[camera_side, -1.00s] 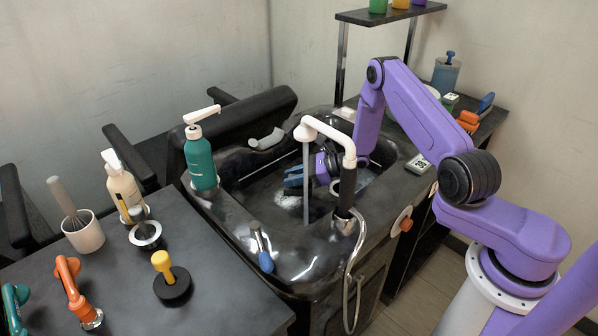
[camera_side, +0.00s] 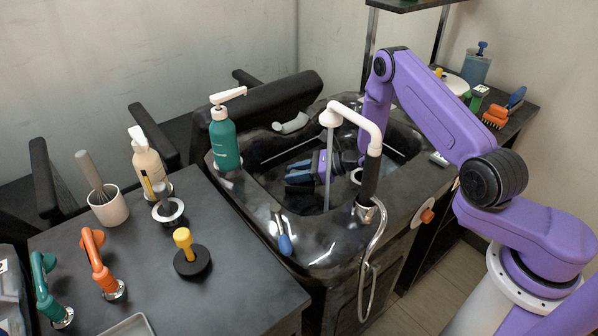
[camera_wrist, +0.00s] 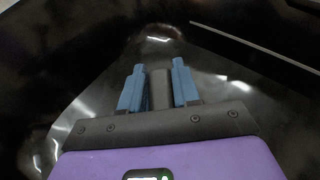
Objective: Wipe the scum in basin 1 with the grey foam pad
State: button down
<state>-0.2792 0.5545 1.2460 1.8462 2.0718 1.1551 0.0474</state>
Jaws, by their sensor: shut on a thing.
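My gripper (camera_side: 299,173) is down inside the black basin (camera_side: 262,180), left of the faucet's vertical pipe in the side view. In the wrist view its blue fingers (camera_wrist: 157,80) are shut on a dark grey block between them, the grey foam pad (camera_wrist: 161,92). The pad's lower face is hidden, and I cannot tell whether it touches the basin floor. Pale patches (camera_wrist: 72,118) show on the glossy black surface in the wrist view. I cannot tell whether they are scum or reflections. No basin number is readable.
A white faucet (camera_side: 352,118) with a hose stands over the basin's near right side. A teal pump bottle (camera_side: 224,145) and a blue-handled tool (camera_side: 284,240) are on the rim. The dark side table (camera_side: 235,275) at left holds several tools, with free room at its right.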

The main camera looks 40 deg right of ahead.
jog(key=shift+d, duration=4.8)
jog(key=shift+s+d, duration=0.15)
jog(key=shift+d, duration=0.05)
jog(key=shift+s+a, duration=0.2)
jog(key=shift+a, duration=5.1)
jog(key=shift+d, duration=5.1)
jog(key=shift+d+r, duration=0.1)
jog(key=shift+d, duration=0.05)
notch_tip(320, 180, up, 8)
